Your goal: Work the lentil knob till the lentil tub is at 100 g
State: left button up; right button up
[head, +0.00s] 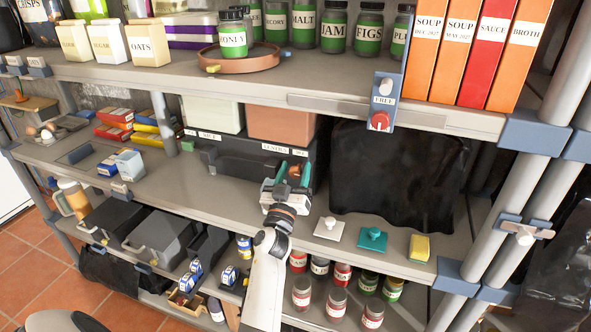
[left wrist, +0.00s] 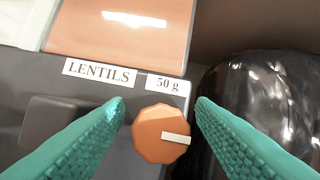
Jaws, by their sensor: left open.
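The lentil tub (head: 282,125) is a terracotta-coloured bin on a dark dispenser base on the middle shelf; it also shows in the left wrist view (left wrist: 120,22). Below it are a LENTILS label (left wrist: 99,73) and a plate reading 50 g (left wrist: 166,84). The lentil knob (left wrist: 155,125) is orange and many-sided, with a white pointer mark toward the right. My left gripper (head: 290,176) is in front of the base. In the left wrist view its teal fingers (left wrist: 160,103) are open, one on each side of the knob, with small gaps visible. My right gripper is not in view.
A pale tub (head: 212,114) stands left of the lentil tub. A black bag-like bulk (head: 395,175) fills the shelf to the right. A white pad (head: 329,228), a teal pad (head: 373,239) and a yellow sponge (head: 419,248) lie near the front edge. The shelf above overhangs.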

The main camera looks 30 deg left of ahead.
pick_arm(q)
jog(key=shift+s, duration=0.1)
jog(key=shift+c, duration=0.5)
jog(key=c, duration=0.9)
jog(key=shift+o, duration=0.2)
jog(key=shift+m, duration=0.4)
